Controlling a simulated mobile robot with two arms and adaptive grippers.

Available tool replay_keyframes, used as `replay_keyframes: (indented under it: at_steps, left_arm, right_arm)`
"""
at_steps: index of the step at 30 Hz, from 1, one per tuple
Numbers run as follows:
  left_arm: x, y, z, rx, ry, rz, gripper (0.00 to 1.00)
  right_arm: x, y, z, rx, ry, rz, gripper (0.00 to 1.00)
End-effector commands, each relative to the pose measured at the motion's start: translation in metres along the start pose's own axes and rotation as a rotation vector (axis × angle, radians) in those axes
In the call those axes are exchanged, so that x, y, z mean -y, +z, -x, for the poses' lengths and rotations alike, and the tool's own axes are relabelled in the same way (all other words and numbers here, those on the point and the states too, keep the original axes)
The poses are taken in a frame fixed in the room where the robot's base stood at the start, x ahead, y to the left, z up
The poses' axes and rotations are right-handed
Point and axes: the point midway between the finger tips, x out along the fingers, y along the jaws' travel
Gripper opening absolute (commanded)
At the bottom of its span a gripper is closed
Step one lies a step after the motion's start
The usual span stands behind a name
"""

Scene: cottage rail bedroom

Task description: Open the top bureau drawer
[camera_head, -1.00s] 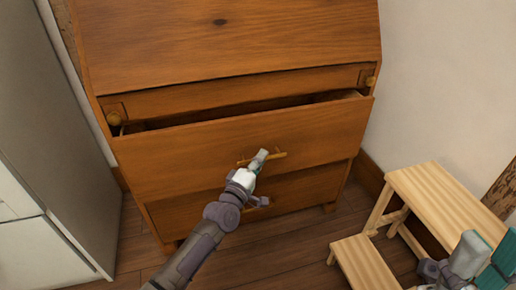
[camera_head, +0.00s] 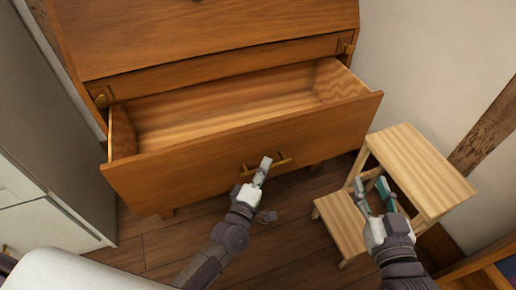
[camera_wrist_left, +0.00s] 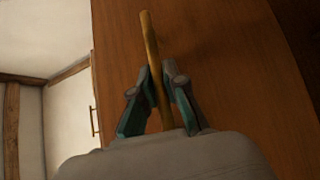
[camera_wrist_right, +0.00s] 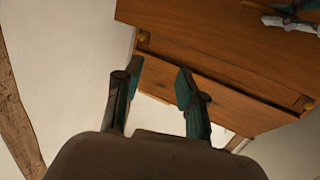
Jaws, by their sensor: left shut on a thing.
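The wooden bureau (camera_head: 200,35) stands ahead of me. Its top drawer (camera_head: 330,122) is pulled well out, and its pale inside (camera_head: 225,105) looks empty. My left gripper (camera_head: 264,166) is shut on the brass bar handle (camera_head: 282,163) at the middle of the drawer front. In the left wrist view, the handle (camera_wrist_left: 148,35) runs between the two fingers (camera_wrist_left: 158,90). My right gripper (camera_head: 373,200) is open and empty, in front of the wooden step stool. The right wrist view shows its fingers (camera_wrist_right: 155,95) apart with nothing between them.
The wooden step stool (camera_head: 420,165) stands right of the bureau, close to my right gripper. A grey and white cabinet (camera_head: 45,150) stands at the left. Bare floor (camera_head: 150,245) shows below the drawer. A white wall (camera_head: 435,60) is at the right.

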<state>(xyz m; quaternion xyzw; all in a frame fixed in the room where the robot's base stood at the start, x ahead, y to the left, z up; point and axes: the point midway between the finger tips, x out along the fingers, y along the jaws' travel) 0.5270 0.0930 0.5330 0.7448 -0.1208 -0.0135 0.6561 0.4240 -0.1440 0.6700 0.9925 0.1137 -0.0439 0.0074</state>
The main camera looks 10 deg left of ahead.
Motion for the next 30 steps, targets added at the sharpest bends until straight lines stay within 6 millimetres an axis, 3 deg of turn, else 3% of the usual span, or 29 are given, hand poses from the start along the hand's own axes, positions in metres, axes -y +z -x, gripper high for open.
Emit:
replay_keyframes:
  at_steps: [6,12,18,29,30]
  left_arm:
    - [-0.008,0.027,0.028,0.001,-0.005,0.001,0.00]
    - [-0.012,0.042,0.043,0.000,-0.003,0.000,0.00]
    - [-0.013,0.049,0.050,0.000,-0.003,-0.001,0.00]
    - [-0.013,0.050,0.051,-0.001,-0.002,-0.001,0.00]
    - [-0.013,0.050,0.051,-0.001,-0.002,-0.001,0.16]
  right_arm:
    - [-0.007,0.044,0.014,0.271,0.016,0.002,0.40]
    - [-0.011,0.069,0.029,0.427,0.025,0.002,0.40]
    - [-0.012,0.080,0.036,0.490,0.029,0.001,0.40]
    - [-0.012,0.082,0.037,0.499,0.030,0.001,0.40]
    - [-0.012,0.082,0.037,0.499,0.030,0.001,0.40]
